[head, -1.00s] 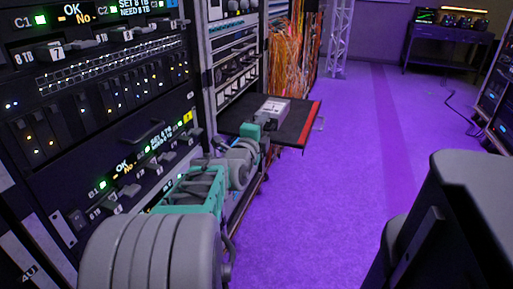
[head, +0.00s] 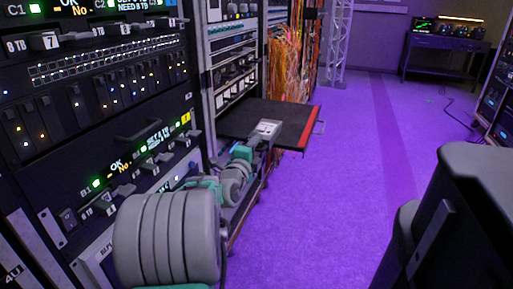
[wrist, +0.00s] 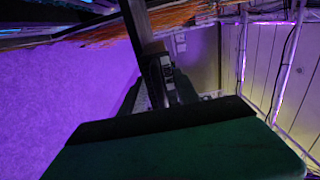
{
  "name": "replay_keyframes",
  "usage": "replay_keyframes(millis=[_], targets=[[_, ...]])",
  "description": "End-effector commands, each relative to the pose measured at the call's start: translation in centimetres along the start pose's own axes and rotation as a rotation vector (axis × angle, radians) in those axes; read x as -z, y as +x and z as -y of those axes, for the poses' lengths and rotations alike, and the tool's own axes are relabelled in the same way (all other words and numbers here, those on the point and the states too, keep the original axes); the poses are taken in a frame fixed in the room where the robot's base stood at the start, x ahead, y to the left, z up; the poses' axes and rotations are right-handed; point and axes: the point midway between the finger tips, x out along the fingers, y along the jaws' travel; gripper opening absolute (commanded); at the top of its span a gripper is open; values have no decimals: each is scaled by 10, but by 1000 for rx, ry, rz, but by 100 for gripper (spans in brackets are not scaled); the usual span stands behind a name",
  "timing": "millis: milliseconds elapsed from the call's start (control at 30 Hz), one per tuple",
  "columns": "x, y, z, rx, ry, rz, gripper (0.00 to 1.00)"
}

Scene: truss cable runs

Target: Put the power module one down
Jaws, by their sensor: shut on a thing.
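The power module (head: 268,127) is a small pale grey box. In the head view it shows at the end of my arm, over the black pull-out shelf (head: 290,117) with a red front edge. My gripper (head: 259,139) is shut on the module from its near side. Whether the module touches the shelf or hangs just above it I cannot tell. In the wrist view a dark, narrow part stands in the middle beyond a green block; the module's outline is too dim there to make out.
The rack (head: 100,90) with drives and lit displays stands close along my arm's left side. Orange cables (head: 283,65) hang behind the shelf. A dark workbench (head: 445,50) stands at the far right. The purple floor (head: 340,190) right of the shelf is clear.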

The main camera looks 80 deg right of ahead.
Motion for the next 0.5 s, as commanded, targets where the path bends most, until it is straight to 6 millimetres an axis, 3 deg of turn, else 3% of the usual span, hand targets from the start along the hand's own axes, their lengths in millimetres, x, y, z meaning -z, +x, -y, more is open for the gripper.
replay_keyframes(millis=[267, 500], targets=[[0, 0, 0, 0, 0, 0, 59], [0, 0, 1, 0, 0, 0, 60]])
